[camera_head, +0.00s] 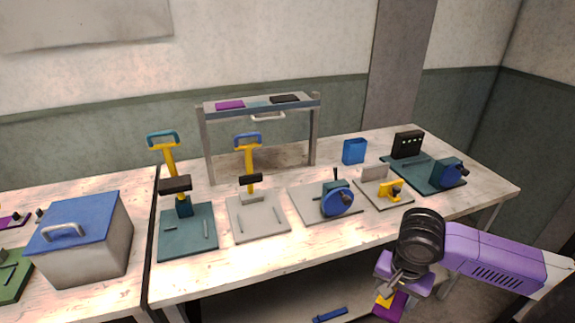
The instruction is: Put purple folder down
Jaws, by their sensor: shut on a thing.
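My gripper (386,291) is at the lower right, in front of the table's front edge, pointing down. It is shut on a small purple piece with a yellow part, which I take for the purple folder (391,306). The folder is partly hidden by the gripper and cut by the bottom of the picture. It hangs apart from the tabletop, over the area of the lower shelf; I cannot tell whether it touches anything below.
The workbench (330,245) bears several presses and fixtures, including a blue-wheeled device (337,199). A rack (262,108) holds a purple plate (230,105) and a black plate (285,98). A grey box with a blue lid (82,222) stands left. A blue tool (329,314) lies below.

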